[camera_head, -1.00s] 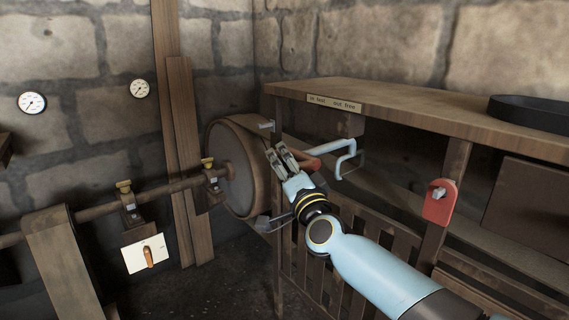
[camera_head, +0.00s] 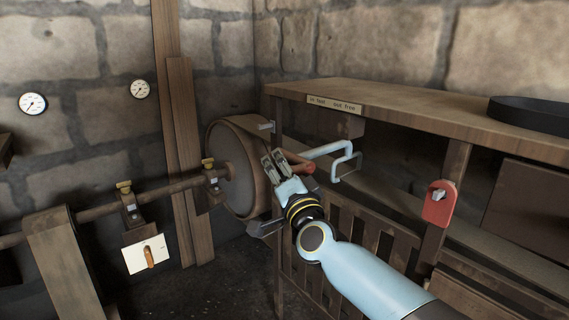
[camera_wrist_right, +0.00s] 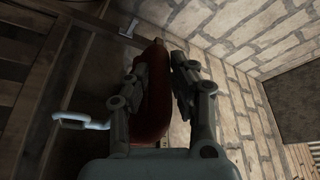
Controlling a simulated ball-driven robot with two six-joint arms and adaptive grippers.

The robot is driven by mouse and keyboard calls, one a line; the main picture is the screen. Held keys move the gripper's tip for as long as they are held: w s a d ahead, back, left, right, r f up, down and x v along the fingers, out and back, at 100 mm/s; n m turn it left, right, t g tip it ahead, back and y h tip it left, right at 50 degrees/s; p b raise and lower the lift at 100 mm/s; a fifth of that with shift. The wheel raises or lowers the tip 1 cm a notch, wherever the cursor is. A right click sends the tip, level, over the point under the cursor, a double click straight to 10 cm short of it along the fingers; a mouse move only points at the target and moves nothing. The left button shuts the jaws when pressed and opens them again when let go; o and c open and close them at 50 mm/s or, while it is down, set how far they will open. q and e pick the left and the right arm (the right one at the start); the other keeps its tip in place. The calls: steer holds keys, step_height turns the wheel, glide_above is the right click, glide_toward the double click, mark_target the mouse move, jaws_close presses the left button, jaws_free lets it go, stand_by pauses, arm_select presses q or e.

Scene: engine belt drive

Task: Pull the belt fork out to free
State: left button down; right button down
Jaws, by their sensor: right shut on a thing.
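The belt fork's red handle (camera_head: 302,164) shows in the head view beside the wide wooden pulley (camera_head: 228,166), below the sign (camera_head: 335,104) reading "in fast", "out free". My right gripper (camera_head: 273,163) is shut on the handle. In the right wrist view the dark red handle (camera_wrist_right: 153,95) lies between the two fingers of my right gripper (camera_wrist_right: 160,75). The gripper hides part of the handle, and the rest of the fork cannot be made out. My left gripper is not in view.
A light blue bent bar (camera_head: 352,153) shows just right of the handle. The wooden bench (camera_head: 420,118) and its slatted front (camera_head: 345,235) are close to my right arm. A shaft (camera_head: 95,213) runs left from the pulley. A red plate (camera_head: 440,204) is on the bench post.

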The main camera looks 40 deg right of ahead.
steer(key=shift+a+f, duration=0.1)
steer(key=shift+a, duration=0.35)
steer(key=c, duration=1.6)
jaws_free()
steer(key=o, duration=0.5)
steer(key=shift+a, duration=0.2)
steer(key=shift+c, duration=0.2)
steer(key=v, duration=1.2)
steer(key=shift+s+d, duration=0.1)
